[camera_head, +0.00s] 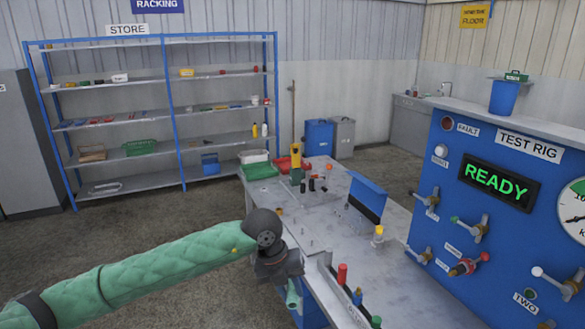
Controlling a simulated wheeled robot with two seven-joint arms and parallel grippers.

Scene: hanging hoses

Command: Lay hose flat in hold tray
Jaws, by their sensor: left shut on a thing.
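My left gripper (286,281) reaches in from the left at the near left edge of the workbench (318,243). It is shut on a short pale teal piece that looks like the hose (293,298), which hangs just below the jaws beside the bench edge. The gripper hides much of it, and its lower end is hard to make out. At the bench's far end are a green tray (259,171), a white tray (254,156) and a red tray (291,163); no label shows which is the hold tray. My right gripper is out of view.
A blue test rig (478,225) with valves and a READY display stands at the right. A rack with red, blue and green-topped items (343,275) lies on the near bench. A blue open case (366,196) and small fittings occupy the middle. Storage shelves (160,110) stand behind.

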